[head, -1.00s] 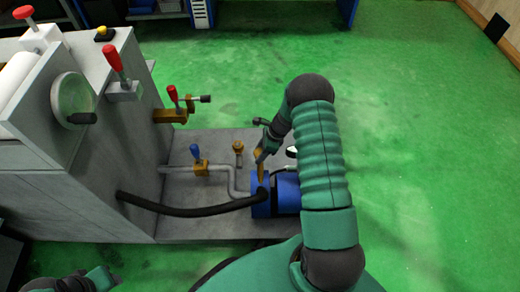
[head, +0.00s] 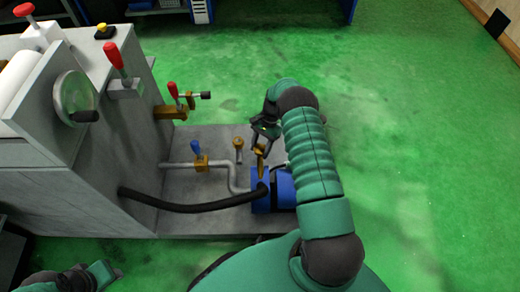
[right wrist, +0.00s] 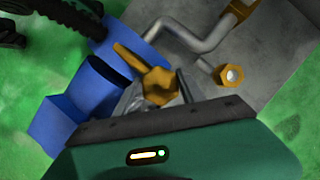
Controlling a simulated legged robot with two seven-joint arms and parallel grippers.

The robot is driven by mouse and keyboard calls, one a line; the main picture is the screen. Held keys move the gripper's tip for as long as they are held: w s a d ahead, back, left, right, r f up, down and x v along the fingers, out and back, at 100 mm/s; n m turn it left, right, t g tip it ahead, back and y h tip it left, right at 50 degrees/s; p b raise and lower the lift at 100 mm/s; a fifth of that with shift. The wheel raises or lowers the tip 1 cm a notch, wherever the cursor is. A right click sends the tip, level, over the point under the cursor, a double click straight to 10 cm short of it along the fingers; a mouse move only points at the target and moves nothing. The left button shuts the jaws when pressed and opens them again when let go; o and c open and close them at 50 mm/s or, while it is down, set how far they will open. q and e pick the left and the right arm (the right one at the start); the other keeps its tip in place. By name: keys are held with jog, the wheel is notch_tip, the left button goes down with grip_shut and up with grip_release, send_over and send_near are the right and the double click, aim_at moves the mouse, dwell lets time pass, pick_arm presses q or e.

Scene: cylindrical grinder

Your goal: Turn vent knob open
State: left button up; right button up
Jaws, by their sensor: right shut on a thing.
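The vent knob (head: 261,161) is a brass piece with a flat lever, at the blue pump (head: 262,197) on the grey base. In the right wrist view the knob (right wrist: 159,86) shows a hex-shaped end, and its lever points up and left. My right gripper (head: 262,144) comes down on the knob from above. Its fingers (right wrist: 158,92) are shut on the knob, one at each side. My left gripper (head: 78,280) is at the bottom left edge of the head view, away from the knob; whether it is open cannot be told.
A grey pipe with a blue-handled valve (head: 198,158) and a brass fitting (head: 238,146) stand left of the pump. A black hose (head: 190,208) runs from the grinder (head: 90,190) to the pump. Green floor (head: 420,150) is clear on the right.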

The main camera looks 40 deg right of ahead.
jog(key=shift+w+d+n+g+h+b, duration=0.1)
jog(key=shift+n+g+h+b, duration=0.35)
jog(key=shift+n, duration=1.15)
jog(key=o, duration=1.4)
jog(key=shift+c, duration=0.2)
jog(key=shift+g, duration=0.25)
jog(key=p+v, duration=0.4)
jog(key=v, duration=1.2)
jog(key=shift+d+r, duration=0.25)
jog(key=shift+d, duration=0.1)
jog(key=shift+r, duration=0.1)
